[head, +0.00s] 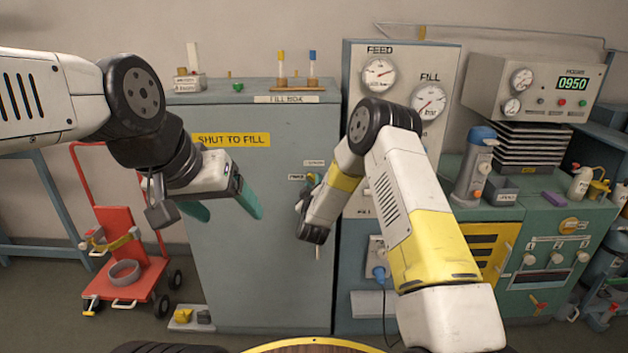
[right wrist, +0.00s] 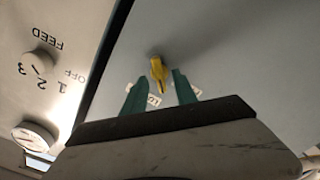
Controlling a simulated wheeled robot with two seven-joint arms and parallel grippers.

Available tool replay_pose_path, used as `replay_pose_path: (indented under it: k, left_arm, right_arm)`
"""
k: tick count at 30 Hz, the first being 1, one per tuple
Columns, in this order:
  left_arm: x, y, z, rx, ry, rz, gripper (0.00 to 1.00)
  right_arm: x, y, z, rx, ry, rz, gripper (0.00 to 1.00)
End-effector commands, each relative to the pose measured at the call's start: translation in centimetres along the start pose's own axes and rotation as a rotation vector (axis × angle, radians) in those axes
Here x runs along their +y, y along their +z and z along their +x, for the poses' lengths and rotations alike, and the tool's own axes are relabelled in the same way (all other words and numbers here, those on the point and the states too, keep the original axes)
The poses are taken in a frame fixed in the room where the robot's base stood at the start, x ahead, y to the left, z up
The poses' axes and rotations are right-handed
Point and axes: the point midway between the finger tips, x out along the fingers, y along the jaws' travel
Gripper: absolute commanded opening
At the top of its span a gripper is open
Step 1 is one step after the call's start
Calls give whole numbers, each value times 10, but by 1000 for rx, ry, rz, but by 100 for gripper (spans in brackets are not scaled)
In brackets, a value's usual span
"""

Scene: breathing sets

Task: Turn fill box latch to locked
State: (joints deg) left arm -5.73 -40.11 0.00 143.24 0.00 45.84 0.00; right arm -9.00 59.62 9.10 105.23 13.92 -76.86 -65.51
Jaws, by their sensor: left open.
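The fill box (head: 235,270) is a tall grey-green cabinet with a "FILL BOX" label and a yellow "SHUT TO FILL" sign; its front looks closed. Its latch shows in the right wrist view as a yellow handle (right wrist: 158,75). Small white labels (right wrist: 154,100) lie near it, too small to read. My right gripper (right wrist: 160,78) is open, its teal fingers on either side of the handle with a gap on each side. In the head view my right wrist partly hides the latch. My left gripper (head: 232,216) is open and empty before the cabinet's left part.
The feed and fill gauge panel (head: 402,65) stands just right of the cabinet. A green bench with a grey meter box (head: 535,88) is further right. A red hand cart (head: 122,255) stands at the left. Small bottles in a rack (head: 297,83) stand on the cabinet top.

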Motion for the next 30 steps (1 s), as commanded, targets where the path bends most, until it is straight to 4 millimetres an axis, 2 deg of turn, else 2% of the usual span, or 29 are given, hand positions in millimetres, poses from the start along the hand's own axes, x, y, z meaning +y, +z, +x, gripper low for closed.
replay_pose_path:
  k: [5,13,18,30]
  left_arm:
    - [0,0,0,0,0,0,76]
    - [0,0,0,0,0,0,76]
    - [0,0,0,0,0,0,76]
    - [0,0,0,0,0,0,76]
  right_arm:
    - [1,0,14,0,1,1,34]
    - [0,0,15,0,-1,1,34]
    - [0,0,15,0,-1,1,1]
    - [0,0,15,0,-1,26,0]
